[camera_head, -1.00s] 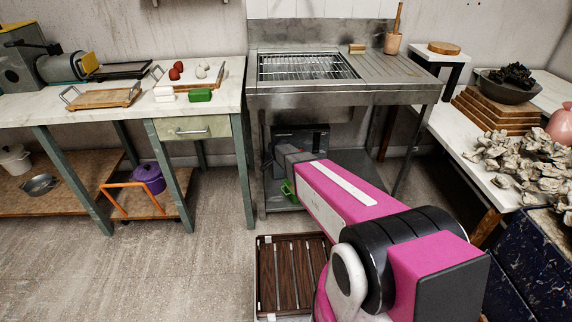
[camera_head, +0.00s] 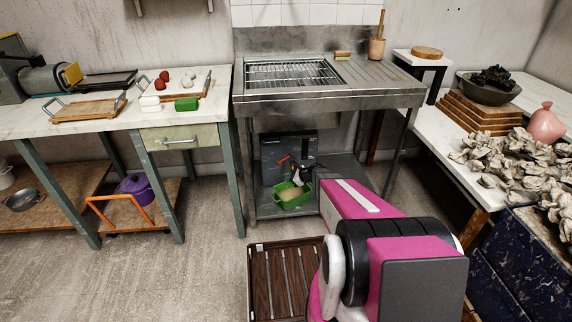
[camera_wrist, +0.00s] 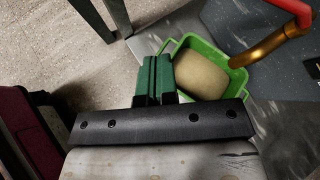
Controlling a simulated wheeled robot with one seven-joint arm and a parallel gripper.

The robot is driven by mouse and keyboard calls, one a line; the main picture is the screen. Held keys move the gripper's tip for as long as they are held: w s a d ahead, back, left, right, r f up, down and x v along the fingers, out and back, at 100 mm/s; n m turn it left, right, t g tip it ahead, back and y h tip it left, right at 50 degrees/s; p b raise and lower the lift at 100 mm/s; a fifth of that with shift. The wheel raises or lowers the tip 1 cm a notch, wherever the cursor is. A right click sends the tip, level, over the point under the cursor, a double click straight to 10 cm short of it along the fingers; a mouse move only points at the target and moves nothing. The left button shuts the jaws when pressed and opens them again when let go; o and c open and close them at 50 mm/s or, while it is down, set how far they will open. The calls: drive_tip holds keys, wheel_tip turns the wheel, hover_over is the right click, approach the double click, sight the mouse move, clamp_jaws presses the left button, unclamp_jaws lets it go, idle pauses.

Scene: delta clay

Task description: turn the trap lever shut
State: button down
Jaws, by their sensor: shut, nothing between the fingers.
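A red lever (camera_head: 283,160) stands out in front of a dark grey box (camera_head: 272,150) under the steel sink. In the wrist view the red handle (camera_wrist: 290,6) is at the upper right edge, beside a curved brass pipe (camera_wrist: 268,46). My gripper (camera_wrist: 156,66) shows there with its two green fingers pressed together and empty. The fingers point toward the left side of a green tub (camera_wrist: 218,52), left of the pipe and apart from the red handle.
The green tub (camera_head: 290,194) holds a tan lump (camera_wrist: 203,74) and sits on the shelf under the steel sink (camera_head: 300,98). A brown slatted crate (camera_head: 285,245) is on the floor in front. Table legs stand to the left.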

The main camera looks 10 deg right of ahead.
drive_tip(key=w+d+r+m+t, duration=0.2)
drive_tip(key=d+r+m+t, duration=0.1)
drive_tip(key=d+m+t, duration=0.4)
drive_tip(key=w+a+f+n+g, duration=0.1)
drive_tip(key=w+a+f, duration=0.1)
drive_tip(key=w+a, duration=0.5)
drive_tip(key=w, duration=0.3)
drive_tip(key=shift+f+y, duration=0.25)
drive_tip(key=shift+y, duration=0.15)
drive_tip(key=shift+w+a, duration=0.1)
drive_tip(key=shift+a, duration=0.1)
